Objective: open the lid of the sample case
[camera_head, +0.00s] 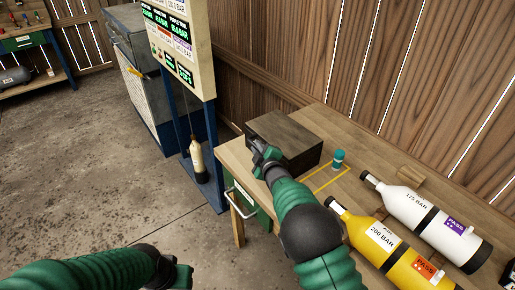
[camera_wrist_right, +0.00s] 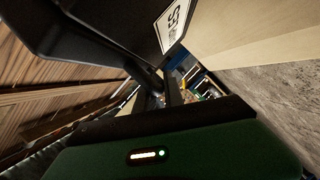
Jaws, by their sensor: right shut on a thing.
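My right gripper (camera_head: 262,158) is at the case's near left side and is shut on the lid's edge; the fingertips are small and partly hidden in the head view. In the right wrist view, the green gripper body (camera_wrist_right: 165,155) fills the bottom. A large dark shape with a white label hangs above it; I cannot tell what it is. My left gripper (camera_head: 172,272) is low at the bottom edge, away from the case, its fingers unclear.
A teal-capped small container (camera_head: 339,158) stands right of the case by a yellow outline. A white bottle (camera_head: 425,212) and a yellow bottle (camera_head: 385,245) lie on the workbench (camera_head: 355,125) at right. A sign board (camera_head: 185,45) stands behind left.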

